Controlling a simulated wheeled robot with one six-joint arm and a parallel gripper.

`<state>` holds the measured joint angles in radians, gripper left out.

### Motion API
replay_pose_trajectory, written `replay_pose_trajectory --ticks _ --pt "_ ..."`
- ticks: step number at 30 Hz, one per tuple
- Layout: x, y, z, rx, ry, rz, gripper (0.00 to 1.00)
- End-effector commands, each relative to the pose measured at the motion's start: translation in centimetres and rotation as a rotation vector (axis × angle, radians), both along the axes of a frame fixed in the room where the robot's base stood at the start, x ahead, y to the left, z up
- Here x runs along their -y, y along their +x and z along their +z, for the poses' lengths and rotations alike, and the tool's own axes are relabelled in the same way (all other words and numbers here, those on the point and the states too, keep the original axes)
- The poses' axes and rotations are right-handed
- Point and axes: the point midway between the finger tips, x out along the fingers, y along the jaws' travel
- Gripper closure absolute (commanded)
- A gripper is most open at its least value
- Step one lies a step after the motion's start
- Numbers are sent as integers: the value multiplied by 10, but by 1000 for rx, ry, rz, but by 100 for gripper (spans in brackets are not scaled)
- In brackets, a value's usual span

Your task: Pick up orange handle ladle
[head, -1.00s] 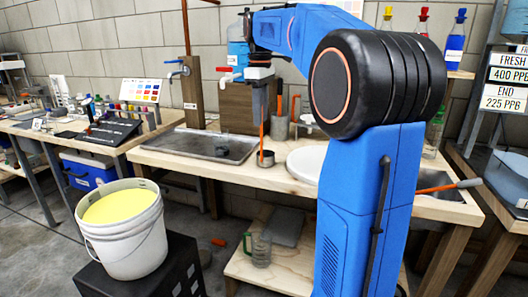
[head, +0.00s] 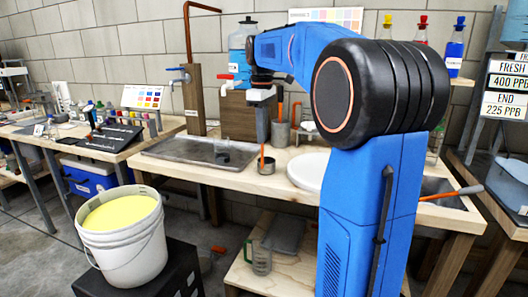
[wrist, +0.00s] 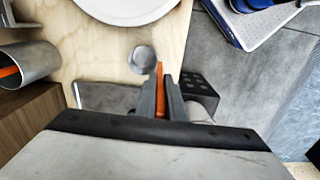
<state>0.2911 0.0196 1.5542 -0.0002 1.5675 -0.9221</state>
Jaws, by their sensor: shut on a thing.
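The ladle with the orange handle (head: 262,154) stands upright, its small metal cup (head: 267,167) at the front of the wooden bench. I cannot tell whether the cup touches the bench top. My gripper (head: 262,140) points down above the cup and is shut on the orange handle. In the wrist view, the orange handle (wrist: 160,88) runs between the two fingers of my gripper (wrist: 161,98), and the metal cup (wrist: 142,59) shows just beyond them. The upper handle is hidden by my gripper.
A metal pot (head: 279,135) with another orange handle stands behind, close to the ladle. A white round plate (head: 308,171) lies to the right and a metal sink tray (head: 175,153) to the left. A bucket of yellow liquid (head: 125,245) stands in front, at left.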

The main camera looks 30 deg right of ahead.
Motion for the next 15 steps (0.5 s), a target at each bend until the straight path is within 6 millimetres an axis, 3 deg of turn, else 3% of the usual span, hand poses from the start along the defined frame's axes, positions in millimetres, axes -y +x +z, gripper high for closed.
replay_pose_trajectory --ticks 5,15 --pt "0 0 8 1 0 0 100" --pt "0 1 66 2 -1 0 100"
